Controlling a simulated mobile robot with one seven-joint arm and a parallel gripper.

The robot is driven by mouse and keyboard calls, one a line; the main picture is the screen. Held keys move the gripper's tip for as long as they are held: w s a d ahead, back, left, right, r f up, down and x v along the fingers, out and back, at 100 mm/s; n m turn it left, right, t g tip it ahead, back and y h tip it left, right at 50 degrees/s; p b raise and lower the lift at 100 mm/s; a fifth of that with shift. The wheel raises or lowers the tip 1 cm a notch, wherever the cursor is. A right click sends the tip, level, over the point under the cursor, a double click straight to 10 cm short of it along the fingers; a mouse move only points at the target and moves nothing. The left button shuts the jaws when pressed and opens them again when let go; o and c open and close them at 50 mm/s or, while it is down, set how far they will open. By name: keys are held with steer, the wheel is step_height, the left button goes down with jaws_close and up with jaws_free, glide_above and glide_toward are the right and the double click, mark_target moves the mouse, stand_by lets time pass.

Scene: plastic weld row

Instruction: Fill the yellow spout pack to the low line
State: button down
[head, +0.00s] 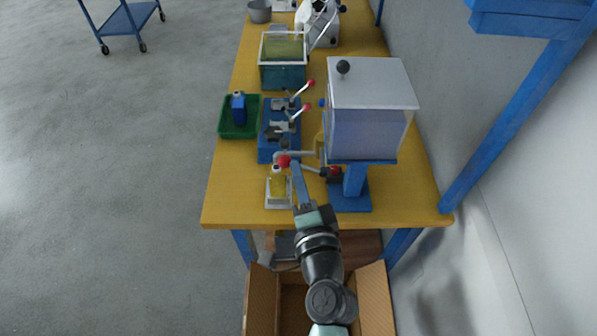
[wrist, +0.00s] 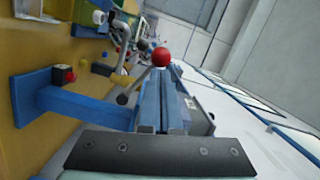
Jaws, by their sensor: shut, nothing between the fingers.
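The yellow spout pack (head: 277,186) stands upright in a small white holder (head: 270,205) near the table's front edge. Its lines and liquid level are too small to read. To its right is the clear tank (head: 365,132) with a white lid, on a blue stand (head: 354,182). A metal lever with a red ball (head: 284,161) reaches out beside the pack; the ball also shows in the wrist view (wrist: 161,57). My gripper (head: 294,166) is shut and empty, its tips close to the red ball. I cannot tell whether they touch it.
A blue clamp fixture (head: 268,148) with red-tipped levers stands behind the pack. A green tray (head: 226,131) with a blue bottle (head: 238,107) is left of it. A teal bin (head: 283,77) stands farther back. A red button (head: 334,171) is by the stand. The front left table corner is clear.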

steer(key=shift+a+f+n, duration=0.3)
steer(key=shift+f+n, duration=0.1)
steer(key=shift+n, duration=0.4)
steer(key=shift+a+f+n+g+h+b, duration=0.2)
steer(key=shift+f+n+b, duration=0.15)
steer(key=shift+f+n, duration=0.2)
steer(key=shift+a+f+n+g+h+b, duration=0.1)
steer(key=shift+a+f+n+h+b, duration=0.15)
steer(key=shift+f+n, duration=0.25)
stand_by(1.3)
stand_by(3.9)
